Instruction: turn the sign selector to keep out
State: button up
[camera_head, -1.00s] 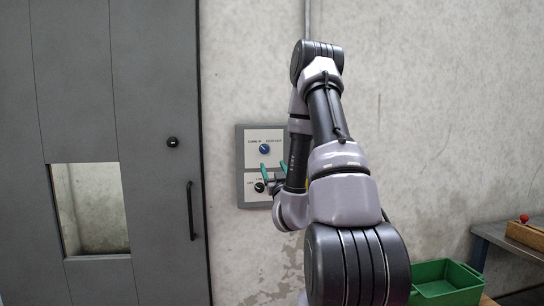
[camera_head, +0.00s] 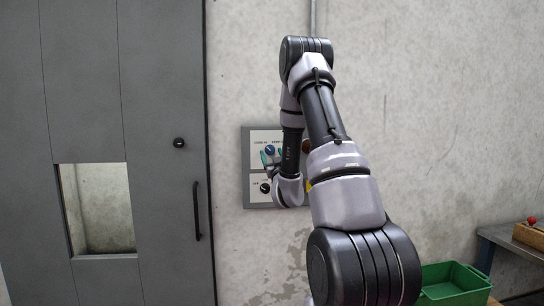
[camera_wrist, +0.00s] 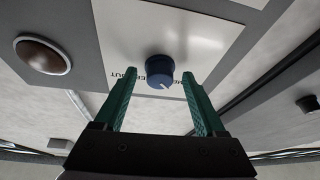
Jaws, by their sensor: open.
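The sign selector is a blue knob (camera_head: 270,150) with a pale pointer mark, on the upper white plate (camera_head: 258,137) of a grey wall panel. In the wrist view the blue knob (camera_wrist: 160,70) sits between and just beyond the green fingertips of my gripper (camera_wrist: 162,88). The fingers are open, with a gap visible on both sides of the knob. In the head view my gripper (camera_head: 270,157) is at the knob's height, close to the panel. The lettering beside the knob is partly hidden by the fingers.
A black knob (camera_head: 265,187) sits on the lower plate. A brown round lamp (camera_wrist: 43,55) is beside the selector plate. A grey door (camera_head: 150,130) with a black handle (camera_head: 196,210) stands left. A green bin (camera_head: 450,282) is at lower right.

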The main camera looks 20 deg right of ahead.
grip_shut()
